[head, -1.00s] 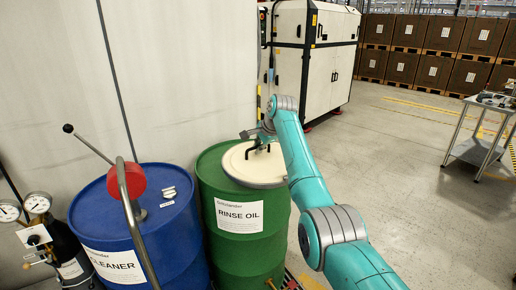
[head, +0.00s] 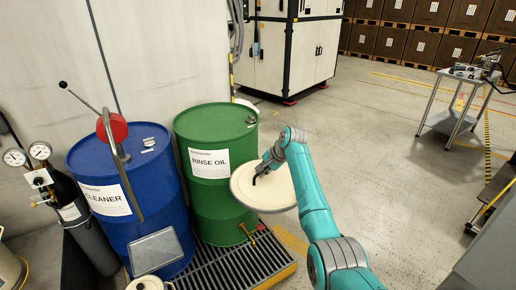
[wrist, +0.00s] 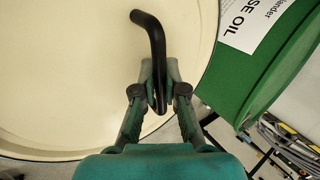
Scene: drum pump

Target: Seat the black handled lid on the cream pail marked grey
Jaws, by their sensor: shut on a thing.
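My gripper (head: 263,171) is shut on the black bent handle (wrist: 150,38) of a large round cream lid (head: 275,192). The lid is held in the air, in front and to the right of the green drum in the head view. In the wrist view the lid's cream face (wrist: 75,75) fills the left side, and the fingers (wrist: 160,95) grip the handle. A cream pail (head: 8,268) is cut off at the lower left edge. Another cream vessel (head: 148,284) shows only its top at the bottom edge. No grey mark is readable on either.
A green RINSE OIL drum (head: 209,185) and a blue CLEANER drum (head: 140,205) with a pump lever stand on a grated pallet (head: 225,263). A brass tap (head: 248,232) juts from the green drum. Gauges and a dark cylinder (head: 88,230) stand left. Floor at right is open.

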